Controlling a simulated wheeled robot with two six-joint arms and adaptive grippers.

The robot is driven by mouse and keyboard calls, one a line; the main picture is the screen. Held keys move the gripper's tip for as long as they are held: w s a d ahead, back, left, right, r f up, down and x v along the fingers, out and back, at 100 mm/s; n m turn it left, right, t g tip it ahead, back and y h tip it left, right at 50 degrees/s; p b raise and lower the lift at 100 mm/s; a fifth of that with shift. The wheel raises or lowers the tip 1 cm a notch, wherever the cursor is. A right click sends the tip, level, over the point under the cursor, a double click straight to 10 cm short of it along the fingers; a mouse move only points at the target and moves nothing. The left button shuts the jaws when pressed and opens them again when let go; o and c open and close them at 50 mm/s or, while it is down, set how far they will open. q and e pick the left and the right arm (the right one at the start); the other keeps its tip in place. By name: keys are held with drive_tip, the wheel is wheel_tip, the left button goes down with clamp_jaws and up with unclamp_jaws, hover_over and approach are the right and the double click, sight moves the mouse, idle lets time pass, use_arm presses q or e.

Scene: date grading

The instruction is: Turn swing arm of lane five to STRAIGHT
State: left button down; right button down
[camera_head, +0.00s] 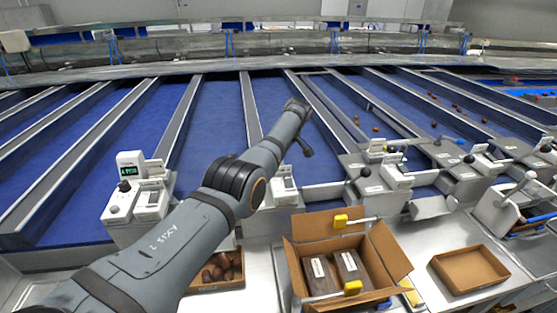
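My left arm comes in from the lower left and reaches over the blue lanes. At its far end my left gripper (305,148) shows as a small dark shape above a blue lane; whether it is open or shut cannot be made out. Grey lane-end units with white boxes and black knobs (366,172) line the near ends of the lanes. Lane numbers and swing arm position markings are not readable. My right gripper is not in view.
An open cardboard carton (297,258) holds dark packs. An empty shallow carton (470,268) lies to its right, and a tray of dates (222,286) is partly behind my arm. A control box with a green display (130,165) stands left. Metal dividers (250,115) separate the lanes.

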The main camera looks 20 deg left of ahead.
use_arm(q)
drive_tip(key=c, duration=1.2)
unclamp_jaws()
drive_tip(key=shift+w, duration=0.1)
drive_tip(key=shift+o, duration=0.2)
drive_tip(key=v, duration=1.2)
